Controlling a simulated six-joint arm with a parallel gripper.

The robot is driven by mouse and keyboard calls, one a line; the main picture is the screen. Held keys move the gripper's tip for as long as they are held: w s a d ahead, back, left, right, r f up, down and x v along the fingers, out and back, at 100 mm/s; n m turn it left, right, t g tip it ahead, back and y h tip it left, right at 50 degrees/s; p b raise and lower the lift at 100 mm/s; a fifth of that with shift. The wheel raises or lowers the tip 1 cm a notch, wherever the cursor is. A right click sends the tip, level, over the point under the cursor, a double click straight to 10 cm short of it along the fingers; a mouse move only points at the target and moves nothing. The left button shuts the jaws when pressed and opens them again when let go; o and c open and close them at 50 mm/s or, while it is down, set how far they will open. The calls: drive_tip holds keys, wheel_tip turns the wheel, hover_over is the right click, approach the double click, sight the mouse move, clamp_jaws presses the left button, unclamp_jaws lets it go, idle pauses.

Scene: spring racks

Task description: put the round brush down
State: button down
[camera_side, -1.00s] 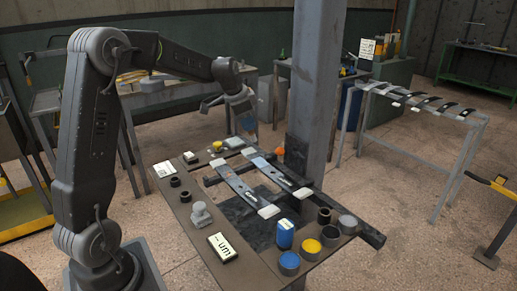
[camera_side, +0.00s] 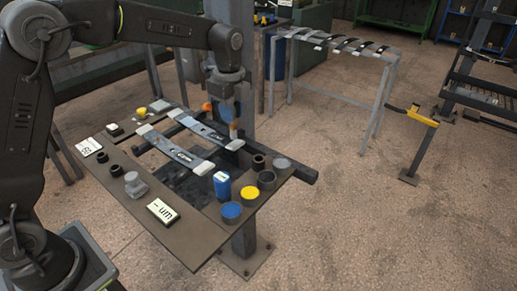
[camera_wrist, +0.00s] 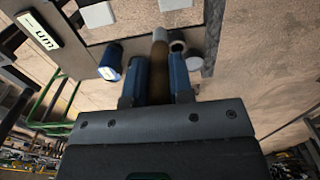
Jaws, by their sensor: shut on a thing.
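In the wrist view, my gripper (camera_wrist: 157,82) is shut on a brown, rod-like piece with a pale end, which I take to be the round brush (camera_wrist: 159,61). The brush points away from the jaws, above the table area beside a dark open cup (camera_wrist: 177,47). In the side view, my gripper (camera_side: 222,107) hangs down over the far right part of the work table, in front of the grey post. A small orange-brown part of the brush (camera_side: 233,130) shows below it, near the end of a strip. I cannot tell whether it touches anything.
Two flat strips (camera_side: 174,147) lie across the table frame. A blue canister (camera_side: 222,186), a yellow-topped pot (camera_side: 249,195), a blue-topped pot (camera_side: 230,212) and dark cups (camera_side: 258,162) stand near the right edge. A white label block (camera_side: 162,210) lies at the front.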

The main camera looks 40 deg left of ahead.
drive_tip(key=shift+w+d+f, duration=0.35)
drive_tip(key=shift+d+f, duration=0.75)
drive_tip(key=shift+f, duration=0.25)
drive_tip(key=shift+w+d+f, duration=0.35)
drive_tip(key=shift+d+f, duration=0.75)
drive_tip(key=shift+f, duration=0.3)
drive_tip(key=shift+w+d+f, duration=0.35)
drive_tip(key=shift+d+f, duration=0.75)
drive_tip(key=shift+f, duration=0.25)
drive_tip(key=shift+f, duration=0.15)
drive_tip(key=c, duration=1)
unclamp_jaws()
